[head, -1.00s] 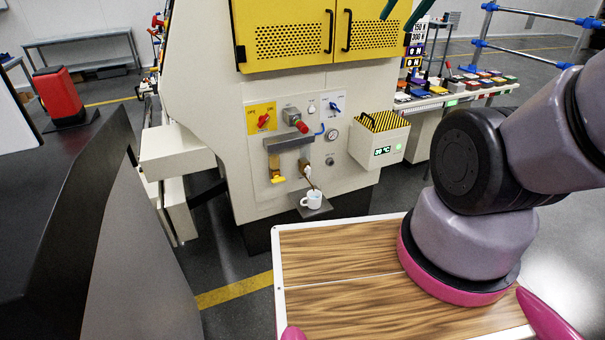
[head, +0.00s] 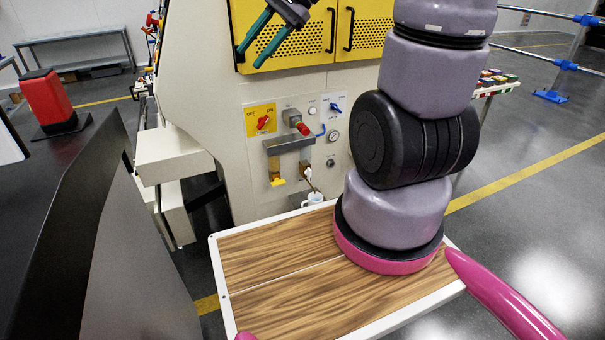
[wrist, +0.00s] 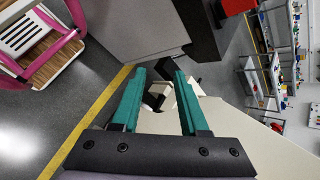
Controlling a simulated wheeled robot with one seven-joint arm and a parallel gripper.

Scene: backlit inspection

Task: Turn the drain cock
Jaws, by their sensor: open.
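A small tap with a pale handle and a brownish body, apparently the drain cock (head: 306,171), sticks out low on the machine's front panel (head: 240,165). A white mug (head: 313,199) stands under it, its lower part hidden by my wooden top. My gripper (head: 249,57) has two teal fingers, spread and empty. It is high in front of the yellow doors, above and left of the tap in the head view, apart from it. In the wrist view my gripper (wrist: 160,74) also shows open, with nothing between the fingers that I can tell is held. I cannot make out the tap there.
Above the tap are a red rotary switch (head: 263,123) on a yellow plate, a red knob (head: 303,128), a blue switch (head: 336,107) and a gauge (head: 333,136). A metal bracket (head: 288,144) juts out left of the tap. A dark slanted panel (head: 75,240) stands at the left.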

